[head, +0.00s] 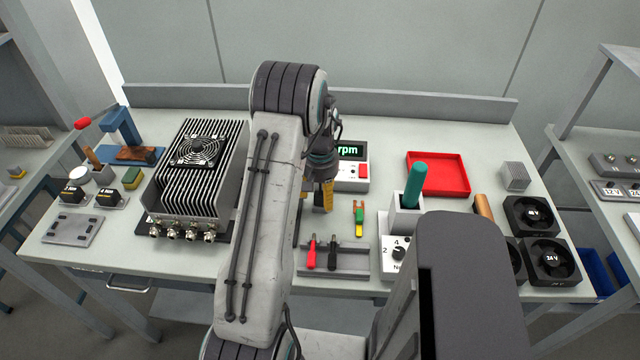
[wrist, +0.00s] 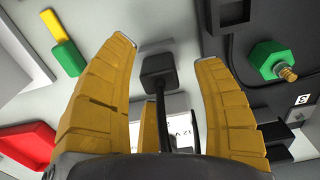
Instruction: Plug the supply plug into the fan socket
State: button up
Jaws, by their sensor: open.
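My gripper (head: 323,203) points down over the table, partly behind my arm in the head view. In the wrist view my gripper (wrist: 155,50) is open, with its yellow fingers spread. A black block with a dark cable, which looks like the supply plug (wrist: 158,71), lies between the fingers in that view. I cannot tell whether they touch it. A dark opening in the black fixture at the top right of the wrist view may be the fan socket (wrist: 232,12); it is cut off by the frame edge. My arm hides the plug and this fixture in the head view.
A box with an rpm display (head: 351,160) stands just behind my gripper. A finned heatsink with a fan (head: 200,180) is left of my arm. A yellow-green piece (head: 359,220), a red tray (head: 466,174) and black fans (head: 548,262) are to the right. A green nut (wrist: 272,60) is near the opening.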

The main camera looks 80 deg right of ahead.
jog(key=shift+f, duration=1.05)
grip_shut()
jog(key=c, duration=0.8)
grip_release()
jog(key=c, duration=0.4)
jog(key=shift+r, duration=0.15)
jog(key=shift+c, duration=0.2)
jog(key=shift+r+p, duration=1.35)
jog(key=shift+r, duration=0.7)
